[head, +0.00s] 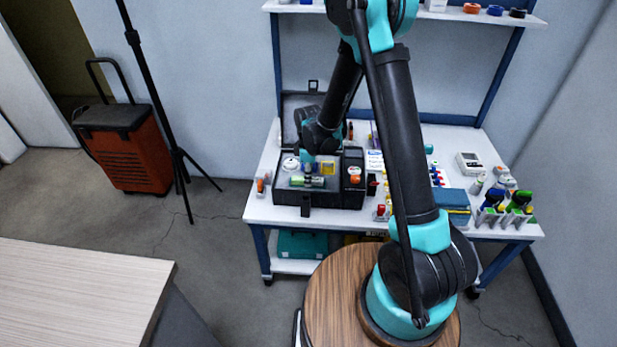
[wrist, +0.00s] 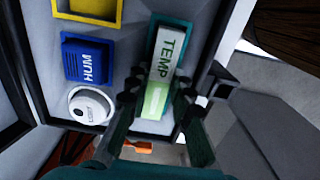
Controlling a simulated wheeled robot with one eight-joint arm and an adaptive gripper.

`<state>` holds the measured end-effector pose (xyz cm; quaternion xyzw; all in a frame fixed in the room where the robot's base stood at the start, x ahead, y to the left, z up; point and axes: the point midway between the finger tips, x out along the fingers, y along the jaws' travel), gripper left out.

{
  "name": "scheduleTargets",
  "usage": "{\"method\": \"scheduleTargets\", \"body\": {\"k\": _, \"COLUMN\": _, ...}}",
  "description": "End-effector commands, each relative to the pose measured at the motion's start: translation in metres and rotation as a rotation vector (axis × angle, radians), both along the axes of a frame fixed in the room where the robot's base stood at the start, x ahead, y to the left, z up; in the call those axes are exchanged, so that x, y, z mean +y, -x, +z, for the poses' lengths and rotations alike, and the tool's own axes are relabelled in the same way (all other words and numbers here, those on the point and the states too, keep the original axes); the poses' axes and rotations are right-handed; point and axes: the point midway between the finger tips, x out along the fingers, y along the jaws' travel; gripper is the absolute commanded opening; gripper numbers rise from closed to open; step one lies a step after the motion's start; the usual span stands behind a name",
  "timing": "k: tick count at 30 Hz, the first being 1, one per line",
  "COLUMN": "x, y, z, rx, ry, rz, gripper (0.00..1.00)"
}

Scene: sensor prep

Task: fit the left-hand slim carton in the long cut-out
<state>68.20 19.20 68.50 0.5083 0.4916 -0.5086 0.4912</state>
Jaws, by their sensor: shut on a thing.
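The slim carton (wrist: 165,65), white with a green end and marked TEMP, is between the fingers of my gripper (wrist: 160,98), which is shut on it. In the wrist view it lies over the long teal-edged cut-out (wrist: 176,24) in the grey insert, lengthwise along it. Teal edge shows at its far end and beside it; I cannot tell how deep it sits. In the head view my gripper (head: 308,170) reaches down into the open black case (head: 335,198), and the carton (head: 314,182) shows there as a small green and pale shape.
A blue HUM block (wrist: 86,62) and a round white sensor (wrist: 90,106) sit in the insert to the left. A yellow-edged cut-out (wrist: 88,17) is beyond. Tool holders (head: 505,216) and a blue box (head: 453,199) stand on the white bench (head: 262,210) to the right.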

Motion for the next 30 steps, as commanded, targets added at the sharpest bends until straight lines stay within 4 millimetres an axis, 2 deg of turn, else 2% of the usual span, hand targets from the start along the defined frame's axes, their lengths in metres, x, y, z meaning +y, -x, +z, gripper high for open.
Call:
{"method": "scheduleTargets", "body": {"k": 27, "x": -0.0001, "y": 0.0002, "z": -0.0035, "rx": 0.000, "ry": 0.000, "rz": 0.000, "gripper": 0.00}}
{"method": "scheduleTargets", "body": {"k": 28, "x": -0.0001, "y": 0.0001, "z": -0.0035, "rx": 0.000, "ry": 0.000, "rz": 0.000, "gripper": 0.24}}
{"method": "scheduleTargets", "body": {"k": 30, "x": -0.0001, "y": 0.0001, "z": -0.0035, "rx": 0.000, "ry": 0.000, "rz": 0.000, "gripper": 0.33}}
